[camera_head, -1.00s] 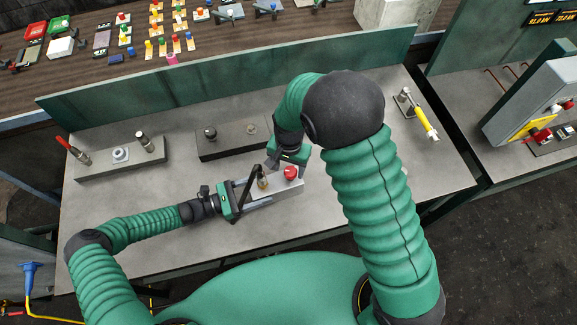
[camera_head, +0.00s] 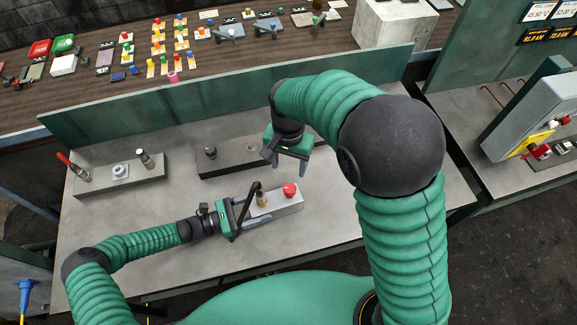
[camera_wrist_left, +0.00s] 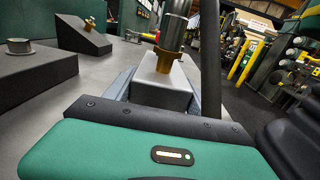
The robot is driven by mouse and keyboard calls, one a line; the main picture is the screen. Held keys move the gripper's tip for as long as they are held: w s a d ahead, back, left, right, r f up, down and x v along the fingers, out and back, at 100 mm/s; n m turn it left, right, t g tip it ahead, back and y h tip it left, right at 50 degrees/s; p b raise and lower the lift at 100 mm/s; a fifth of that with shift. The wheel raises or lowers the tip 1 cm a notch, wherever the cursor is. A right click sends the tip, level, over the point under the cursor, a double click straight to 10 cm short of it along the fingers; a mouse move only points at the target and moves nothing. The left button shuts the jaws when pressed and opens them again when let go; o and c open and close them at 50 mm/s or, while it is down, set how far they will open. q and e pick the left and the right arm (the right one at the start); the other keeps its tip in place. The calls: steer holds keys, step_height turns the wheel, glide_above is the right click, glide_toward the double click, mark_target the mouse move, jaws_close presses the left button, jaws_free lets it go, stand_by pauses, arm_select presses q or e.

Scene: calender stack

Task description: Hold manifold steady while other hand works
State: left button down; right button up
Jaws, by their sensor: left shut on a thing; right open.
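The manifold (camera_head: 287,205) is a light grey block with a red knob (camera_head: 290,190) at its right end. A brass fitting (camera_head: 262,199) with a black lever stands near its left end. My left gripper (camera_head: 258,212) is shut on the block from the left, with a finger along each side. In the left wrist view the manifold (camera_wrist_left: 160,92) lies between the grey fingers, with the brass fitting (camera_wrist_left: 166,60) upright on it. My right gripper (camera_head: 286,165) is open and empty, above and behind the manifold, fingers pointing down.
A dark block (camera_head: 215,169) with fittings lies behind the manifold, partly under my right gripper. A grey bar (camera_head: 98,184) with several fittings is at the left. A green wall (camera_head: 160,98) closes the table's back. The table front is clear (camera_head: 170,258).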

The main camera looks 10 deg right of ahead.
arm_select(q)
steer(key=shift+c, duration=1.3)
jaws_free()
steer(key=shift+a, duration=0.15)
